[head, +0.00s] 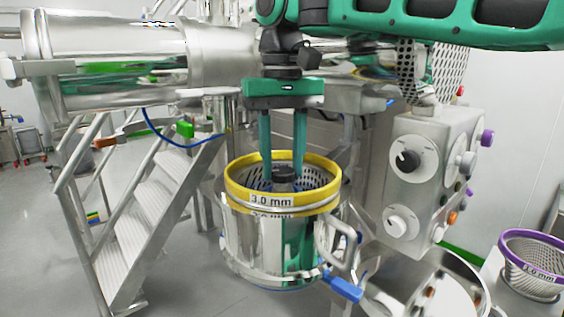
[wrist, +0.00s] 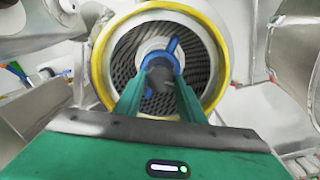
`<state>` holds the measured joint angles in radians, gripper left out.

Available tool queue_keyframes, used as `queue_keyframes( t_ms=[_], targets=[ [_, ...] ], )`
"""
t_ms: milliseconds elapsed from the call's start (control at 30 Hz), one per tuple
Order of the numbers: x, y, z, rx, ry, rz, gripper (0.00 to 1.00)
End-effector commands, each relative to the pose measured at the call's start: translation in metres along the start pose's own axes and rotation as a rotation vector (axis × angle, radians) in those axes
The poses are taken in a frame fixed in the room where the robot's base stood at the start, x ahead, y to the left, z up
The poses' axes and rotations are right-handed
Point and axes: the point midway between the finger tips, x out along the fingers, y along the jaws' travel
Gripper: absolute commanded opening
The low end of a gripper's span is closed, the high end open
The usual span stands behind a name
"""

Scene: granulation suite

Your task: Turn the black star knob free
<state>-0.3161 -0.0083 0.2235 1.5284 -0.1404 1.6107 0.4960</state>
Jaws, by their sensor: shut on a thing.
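The black star knob (head: 284,174) sits in the middle of the yellow-rimmed sieve basket (head: 240,196), which is labelled 3.0 mm. In the wrist view the knob (wrist: 160,68) is dark and partly hidden by the fingers, in front of a blue bar and a pale hub. My gripper (head: 283,172) points straight down into the basket. Its two green fingers are shut on the knob, one on each side, and they also show in the wrist view (wrist: 161,80). The yellow rim (wrist: 101,65) surrounds them there.
The basket sits in a shiny steel housing (head: 255,240) with a looped handle (head: 340,245) at its right. A control box with dials (head: 430,170) stands close on the right. A purple-rimmed basket (head: 535,265) is at the lower right. Metal stairs (head: 140,210) stand left.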

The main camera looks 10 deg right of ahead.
Motion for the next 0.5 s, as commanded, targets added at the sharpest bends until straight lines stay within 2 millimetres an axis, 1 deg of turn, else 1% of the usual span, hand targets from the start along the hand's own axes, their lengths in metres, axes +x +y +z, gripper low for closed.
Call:
queue_keyframes(
  t_ms=[500],
  targets=[
    [0.0014,0.001,-0.0024,-0.484,0.0,0.001,0.14]
  ],
)
